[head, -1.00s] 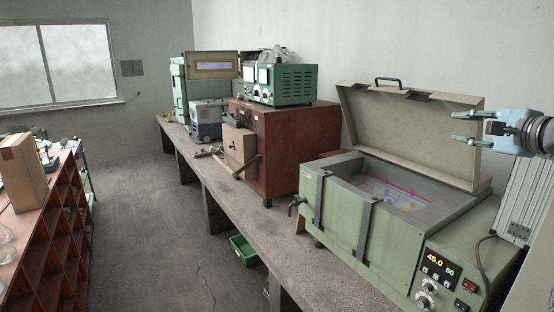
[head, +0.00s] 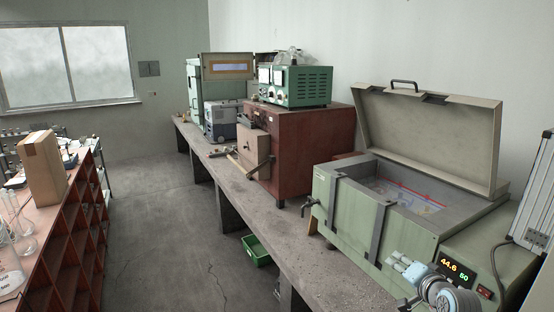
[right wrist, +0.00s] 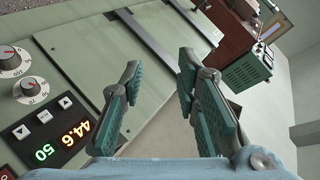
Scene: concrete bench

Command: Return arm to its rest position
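My right arm comes in at the lower right of the head view. Its gripper (head: 393,262) is in front of the green water bath, left of the control panel. In the right wrist view its two teal-padded fingers (right wrist: 158,72) stand apart with nothing between them. The green water bath (head: 345,205) stands on the bench with its grey lid (head: 430,135) raised. Its display (head: 455,270) reads 44.6 over 50, and it also shows in the right wrist view (right wrist: 62,140). My left gripper is not in view.
The concrete bench (head: 240,188) runs back along the wall, with a red-brown furnace (head: 315,150) and a green instrument (head: 295,88) on top of it. A green bin (head: 257,252) is on the floor. A red shelf (head: 65,245) stands left, with clear floor between.

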